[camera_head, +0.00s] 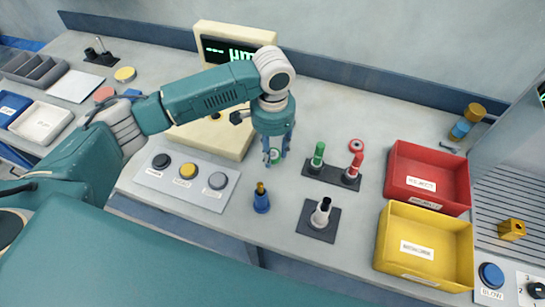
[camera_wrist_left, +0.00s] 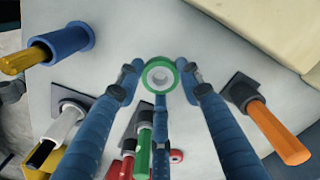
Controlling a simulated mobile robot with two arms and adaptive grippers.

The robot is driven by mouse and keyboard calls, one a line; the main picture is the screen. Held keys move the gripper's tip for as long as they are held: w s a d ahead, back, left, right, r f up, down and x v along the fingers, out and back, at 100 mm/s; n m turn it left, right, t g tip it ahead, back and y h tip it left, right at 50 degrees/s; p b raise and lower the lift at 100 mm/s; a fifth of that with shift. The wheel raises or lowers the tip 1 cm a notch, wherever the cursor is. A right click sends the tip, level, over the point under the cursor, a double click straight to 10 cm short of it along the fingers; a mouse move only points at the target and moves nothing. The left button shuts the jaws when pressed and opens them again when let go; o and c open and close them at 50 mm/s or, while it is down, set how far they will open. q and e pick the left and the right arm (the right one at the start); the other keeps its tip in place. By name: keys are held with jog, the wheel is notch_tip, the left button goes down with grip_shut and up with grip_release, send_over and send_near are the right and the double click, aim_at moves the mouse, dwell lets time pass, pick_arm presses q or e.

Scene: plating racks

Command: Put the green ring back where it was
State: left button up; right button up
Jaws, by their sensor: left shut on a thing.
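The green ring (camera_head: 276,156) is held at the fingertips of my left gripper (camera_head: 275,158), above the bench. In the left wrist view the green ring (camera_wrist_left: 158,75) sits between the blue fingers, with a pale centre. A green peg (camera_head: 318,154) stands right of the gripper on a dark base, and shows below the ring in the wrist view (camera_wrist_left: 144,155). The ring is apart from this peg. A red peg (camera_head: 356,163) shares the base. An orange peg (camera_wrist_left: 280,132) on a dark plate shows at right in the wrist view. My right gripper is out of view.
A red ring (camera_head: 356,146) lies behind the base. A white, black-tipped peg (camera_head: 321,211) and a blue holder (camera_head: 261,202) stand in front. Red (camera_head: 428,174) and yellow bins (camera_head: 423,244) stand right. The button panel (camera_head: 186,181) and cream display unit (camera_head: 232,34) are nearby.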

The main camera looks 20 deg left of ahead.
aim_at(272, 159)
pick_arm(q)
notch_tip(272, 159, down, 4)
jog(key=shift+s+r+p, duration=0.1)
jog(key=shift+r+p, duration=0.05)
jog(key=shift+p, duration=0.2)
jog(key=shift+f, duration=0.3)
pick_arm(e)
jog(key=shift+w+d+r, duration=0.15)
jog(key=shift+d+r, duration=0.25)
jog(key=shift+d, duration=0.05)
pick_arm(q)
jog(key=o, duration=1)
notch_tip(272, 159, up, 12)
jog(key=b, duration=0.3)
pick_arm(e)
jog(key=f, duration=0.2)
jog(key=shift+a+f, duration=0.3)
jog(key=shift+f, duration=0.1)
